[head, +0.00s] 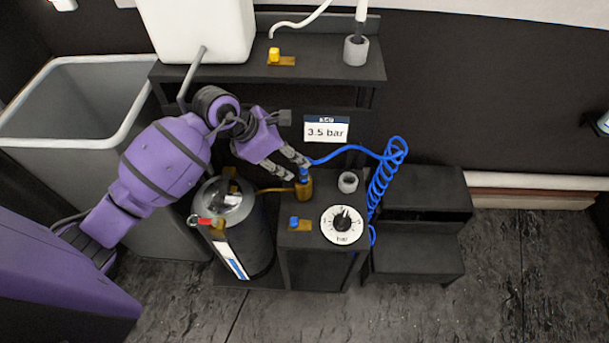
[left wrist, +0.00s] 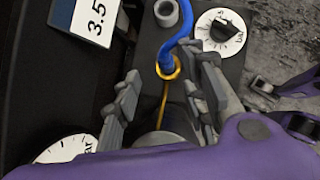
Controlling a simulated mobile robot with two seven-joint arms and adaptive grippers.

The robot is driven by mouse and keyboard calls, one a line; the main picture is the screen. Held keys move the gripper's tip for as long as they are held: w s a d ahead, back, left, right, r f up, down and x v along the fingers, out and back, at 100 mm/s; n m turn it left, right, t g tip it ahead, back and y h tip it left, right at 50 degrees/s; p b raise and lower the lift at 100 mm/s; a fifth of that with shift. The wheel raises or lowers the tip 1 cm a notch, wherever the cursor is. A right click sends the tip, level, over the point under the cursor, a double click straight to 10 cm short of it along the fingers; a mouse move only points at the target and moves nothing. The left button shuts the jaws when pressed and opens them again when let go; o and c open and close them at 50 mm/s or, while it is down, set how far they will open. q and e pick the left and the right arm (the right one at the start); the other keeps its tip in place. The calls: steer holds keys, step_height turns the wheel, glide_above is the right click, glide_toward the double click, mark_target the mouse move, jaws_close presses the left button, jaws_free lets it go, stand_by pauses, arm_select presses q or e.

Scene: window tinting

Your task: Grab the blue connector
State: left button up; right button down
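The blue connector (head: 303,174) stands upright in a brass socket (head: 304,189) on the dark stand, with the blue hose rising from it. It also shows in the left wrist view (left wrist: 167,59), seated in the gold ring (left wrist: 168,68). My left gripper (head: 299,169) is open, its fingertips close to the connector. In the left wrist view, my left gripper (left wrist: 163,78) has its fingers spread with the connector between and just beyond the tips. I cannot tell whether a finger touches it.
A round bar dial (head: 343,224), a grey ring (head: 348,182) and a small blue-handled valve (head: 299,222) sit on the stand (head: 298,240). The coiled blue hose (head: 384,178) hangs at its right. A tank (head: 250,230) stands left. A 3.5 bar sign (head: 326,130) is behind.

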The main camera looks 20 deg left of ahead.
mark_target(304, 175)
arm_select(q)
steer(key=x, duration=0.6)
steer(key=shift+s+d+f, duration=0.15)
steer(key=shift+s+d, duration=0.1)
steer(key=shift+d, duration=0.1)
steer(key=shift+c, duration=0.4)
jaws_close()
